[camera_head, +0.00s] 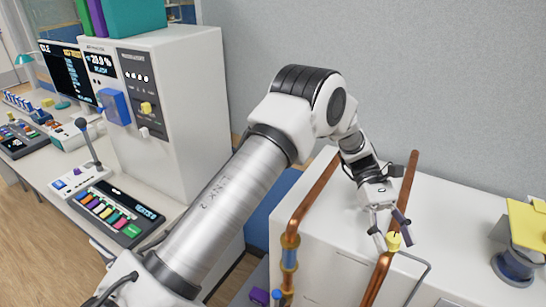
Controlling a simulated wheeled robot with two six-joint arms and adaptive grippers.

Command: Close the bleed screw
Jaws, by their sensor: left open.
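A small yellow screw knob (394,241), which looks like the bleed screw, sits on a copper pipe (377,280) at the lower right of the head view. My left gripper (391,233) is open just above it, with one finger on each side of the knob. I cannot tell whether the fingers touch it. The angle at which the screw is set is too small to read. My right gripper is not in view.
Another copper pipe (316,196) with a blue and brass fitting (289,252) stands to the left. A white cabinet top (455,215) lies behind. A yellow-topped device (517,262) stands at the right edge. A console tower (170,100) and desk occupy the left.

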